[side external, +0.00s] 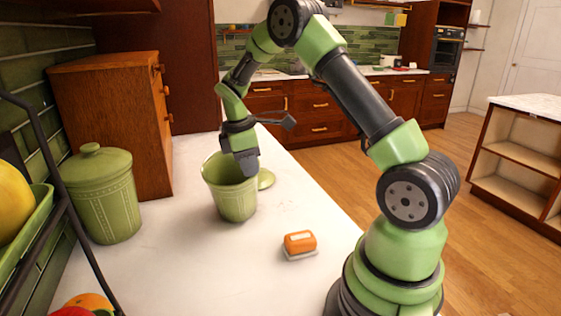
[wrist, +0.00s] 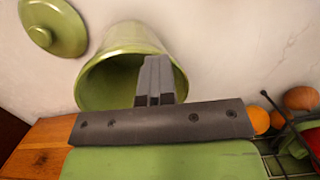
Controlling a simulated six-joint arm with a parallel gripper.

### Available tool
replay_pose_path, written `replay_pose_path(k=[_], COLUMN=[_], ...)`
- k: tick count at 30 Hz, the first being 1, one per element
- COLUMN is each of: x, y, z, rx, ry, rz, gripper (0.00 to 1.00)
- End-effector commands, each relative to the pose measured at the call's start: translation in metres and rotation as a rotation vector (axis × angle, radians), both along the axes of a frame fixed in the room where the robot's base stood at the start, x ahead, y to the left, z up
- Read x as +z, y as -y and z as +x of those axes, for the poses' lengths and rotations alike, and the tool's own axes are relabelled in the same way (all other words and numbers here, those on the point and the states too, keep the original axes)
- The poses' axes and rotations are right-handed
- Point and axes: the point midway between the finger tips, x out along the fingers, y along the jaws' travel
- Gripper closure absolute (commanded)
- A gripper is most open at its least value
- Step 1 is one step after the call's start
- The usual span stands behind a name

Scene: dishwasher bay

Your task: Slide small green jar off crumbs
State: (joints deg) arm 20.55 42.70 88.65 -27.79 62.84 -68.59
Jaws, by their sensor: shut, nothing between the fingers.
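The small green jar (side external: 234,202) stands upright and open on the white counter. Its round lid (side external: 266,179) lies on the counter just behind it, and also shows at upper left in the wrist view (wrist: 52,27). My gripper (side external: 247,168) points down at the jar's mouth, its fingertips over or just inside the opening. In the wrist view, the shut, empty fingers (wrist: 154,70) cross the mouth of the jar (wrist: 130,34). I cannot tell whether they touch the inner wall. No crumbs can be made out; the counter under the jar is hidden.
A larger lidded green canister (side external: 100,195) stands at left beside a wooden cabinet (side external: 112,120). An orange-topped scrubber or sponge (side external: 299,243) lies on the counter in front and to the right of the jar. A rack with fruit (side external: 14,205) is at far left. The counter between is clear.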

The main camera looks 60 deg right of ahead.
Motion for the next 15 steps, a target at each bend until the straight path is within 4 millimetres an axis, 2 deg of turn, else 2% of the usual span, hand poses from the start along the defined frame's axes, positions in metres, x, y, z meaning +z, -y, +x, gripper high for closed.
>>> replay_pose_path(k=[1, 3, 15], x=[-0.0076, -0.0073, -0.0076], y=[-0.0104, -0.0152, -0.0189], z=[0.0066, 0.0124, 0.0157], rx=[0.008, 0.009, 0.011], ry=[-0.012, -0.011, -0.014], rz=[0.015, 0.014, 0.016], gripper=[1.00, 1.00, 1.00])
